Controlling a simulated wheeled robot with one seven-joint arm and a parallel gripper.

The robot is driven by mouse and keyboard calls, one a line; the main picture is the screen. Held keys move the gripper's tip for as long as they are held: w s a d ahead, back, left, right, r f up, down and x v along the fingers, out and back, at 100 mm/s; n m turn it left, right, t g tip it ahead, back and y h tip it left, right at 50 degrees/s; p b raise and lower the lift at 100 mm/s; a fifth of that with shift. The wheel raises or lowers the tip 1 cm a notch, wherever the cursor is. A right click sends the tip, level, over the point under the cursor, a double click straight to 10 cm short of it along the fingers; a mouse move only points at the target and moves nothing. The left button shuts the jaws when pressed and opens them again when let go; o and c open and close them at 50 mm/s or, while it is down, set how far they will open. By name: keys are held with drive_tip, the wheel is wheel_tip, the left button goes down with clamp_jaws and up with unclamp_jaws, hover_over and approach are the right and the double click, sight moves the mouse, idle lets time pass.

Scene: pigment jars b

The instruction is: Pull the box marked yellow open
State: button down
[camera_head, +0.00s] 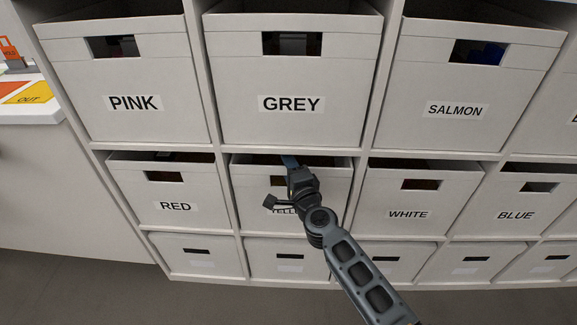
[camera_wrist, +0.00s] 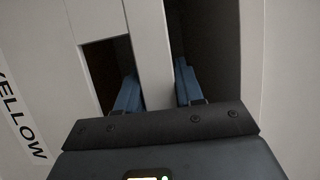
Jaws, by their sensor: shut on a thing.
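The white box marked YELLOW (camera_head: 332,187) sits in the middle row of the shelf, below the GREY box. Its front looks about in line with its neighbours. My gripper (camera_head: 290,163) is at its top front edge and hides part of the label. In the wrist view the label (camera_wrist: 22,118) is at the left, sideways. There my gripper (camera_wrist: 157,88) has one blue finger in the dark handle hole and the other behind the top rim (camera_wrist: 150,45). It is shut on the strip between them. The contents of the box are hidden.
The RED box (camera_head: 170,207) is to the left and the WHITE box (camera_head: 408,215) to the right, with narrow shelf uprights between. The GREY box (camera_head: 291,103) is directly above. A white table (camera_head: 30,112) stands at the far left. Grey floor lies in front.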

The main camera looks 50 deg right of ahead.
drive_tip(key=s+a+p, duration=0.3)
drive_tip(key=s+a, duration=0.9)
drive_tip(key=a, duration=0.3)
drive_tip(key=shift+a, duration=0.3)
drive_tip(key=shift+s, duration=0.1)
drive_tip(key=c, duration=0.8)
unclamp_jaws()
drive_tip(key=v, duration=0.7)
drive_tip(key=shift+s+a, duration=0.2)
drive_tip(key=shift+s, duration=0.15)
